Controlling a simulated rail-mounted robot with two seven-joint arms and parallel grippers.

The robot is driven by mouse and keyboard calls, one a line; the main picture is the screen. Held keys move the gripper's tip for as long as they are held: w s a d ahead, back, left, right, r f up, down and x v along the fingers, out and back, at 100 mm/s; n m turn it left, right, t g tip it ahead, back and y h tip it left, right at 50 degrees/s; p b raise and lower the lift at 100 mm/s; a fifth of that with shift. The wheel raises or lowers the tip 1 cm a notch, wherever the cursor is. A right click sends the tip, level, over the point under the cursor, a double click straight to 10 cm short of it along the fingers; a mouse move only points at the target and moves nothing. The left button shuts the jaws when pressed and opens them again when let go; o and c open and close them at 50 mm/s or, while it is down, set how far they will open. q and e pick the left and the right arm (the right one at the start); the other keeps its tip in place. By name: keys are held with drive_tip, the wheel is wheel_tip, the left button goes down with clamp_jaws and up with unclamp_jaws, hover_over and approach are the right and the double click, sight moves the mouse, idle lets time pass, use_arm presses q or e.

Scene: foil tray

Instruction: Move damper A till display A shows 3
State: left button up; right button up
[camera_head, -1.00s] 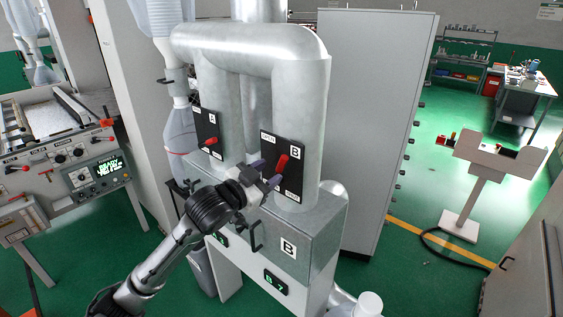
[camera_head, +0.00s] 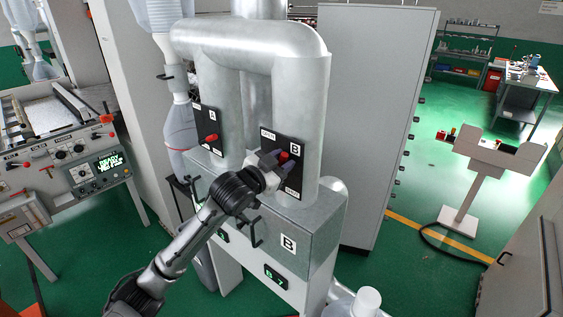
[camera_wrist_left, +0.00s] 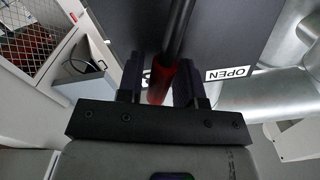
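Damper A is a red handle (camera_head: 211,138) on a black plate marked A (camera_head: 205,118), on the left duct pipe. Damper B is a red handle (camera_head: 284,156) on a black plate marked B (camera_head: 292,185), on the right pipe. My left gripper (camera_head: 272,161) is at damper B, not at damper A. In the left wrist view the red handle of damper B (camera_wrist_left: 162,80) lies between the fingers (camera_wrist_left: 158,82), which look open around it. Display A (camera_head: 222,236) is mostly hidden by my left arm, so its number is unreadable. Display B (camera_head: 276,278) shows 7. My right gripper is out of view.
A metal box (camera_head: 318,236) with a black bracket handle (camera_head: 256,232) is below the pipes. A tall grey cabinet (camera_head: 365,120) stands right of them. A control panel (camera_head: 90,165) is at left. Green floor is free at right, around a white stand (camera_head: 470,190).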

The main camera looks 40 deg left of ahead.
use_arm(q)
clamp_jaws()
drive_tip(key=shift+d+m+p, duration=0.3)
drive_tip(key=shift+m+p, duration=0.2)
drive_tip(key=shift+p, duration=0.35)
drive_tip(key=shift+d+f+m, duration=0.15)
drive_tip(key=shift+d+m, duration=0.05)
drive_tip(key=shift+m, duration=0.2)
drive_tip(key=shift+d+f, duration=0.15)
drive_tip(key=shift+f, duration=0.1)
drive_tip(key=shift+o, duration=1.4)
unclamp_jaws()
